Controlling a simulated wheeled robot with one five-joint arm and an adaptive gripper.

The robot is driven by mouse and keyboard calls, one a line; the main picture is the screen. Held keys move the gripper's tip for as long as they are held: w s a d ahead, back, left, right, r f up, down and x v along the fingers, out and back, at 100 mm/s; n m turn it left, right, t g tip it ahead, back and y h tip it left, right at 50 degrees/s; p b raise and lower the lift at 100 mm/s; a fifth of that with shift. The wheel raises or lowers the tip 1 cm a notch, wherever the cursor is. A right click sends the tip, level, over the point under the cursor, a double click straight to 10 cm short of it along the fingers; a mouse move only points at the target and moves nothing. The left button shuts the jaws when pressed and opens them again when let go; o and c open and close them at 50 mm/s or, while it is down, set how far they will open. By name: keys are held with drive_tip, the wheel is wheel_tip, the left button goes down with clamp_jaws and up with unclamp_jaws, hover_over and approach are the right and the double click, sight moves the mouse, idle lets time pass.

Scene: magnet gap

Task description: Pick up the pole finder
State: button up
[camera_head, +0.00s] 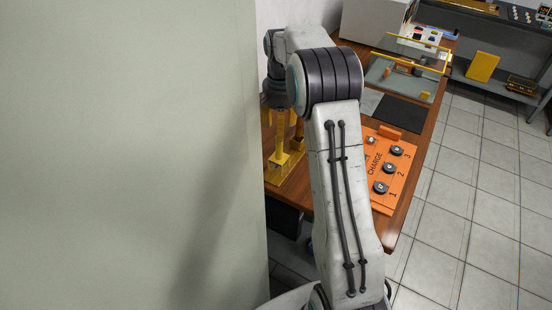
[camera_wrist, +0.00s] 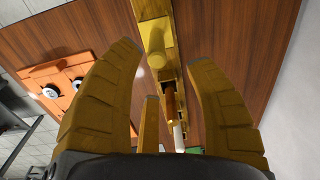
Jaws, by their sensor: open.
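My gripper (camera_wrist: 161,55) is open in the wrist view, with its yellow fingers spread and nothing between them in contact. Beyond the fingers, a yellow stand (camera_wrist: 151,12) runs down the middle over the brown tabletop. A slim brown rod with a white end (camera_wrist: 169,100) lies along it, partly behind the middle finger; it may be the pole finder, but I cannot tell for sure. In the head view, the yellow stand (camera_head: 282,145) is at the table's near left, partly hidden by my arm. The gripper's fingers are not clear there.
An orange CHARGE panel (camera_head: 383,203) with round black-and-white parts lies right of my arm; it also shows in the wrist view (camera_wrist: 75,75). A dark mat (camera_head: 400,113) and a yellow-framed fixture (camera_head: 403,80) are farther back. Open tiled floor (camera_head: 460,190) lies right.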

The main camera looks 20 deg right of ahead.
sight(279, 158)
drive_tip(key=shift+s+m, duration=0.25)
drive_tip(key=shift+m, duration=0.05)
drive_tip(key=shift+s+m, duration=0.15)
drive_tip(key=shift+m, duration=0.55)
drive_tip(key=shift+f, duration=0.3)
drive_tip(key=shift+w+a+f, duration=0.1)
drive_tip(key=shift+f, duration=1.6)
drive_tip(key=shift+w+a+f, duration=0.1)
drive_tip(key=shift+f, duration=1.6)
clamp_jaws()
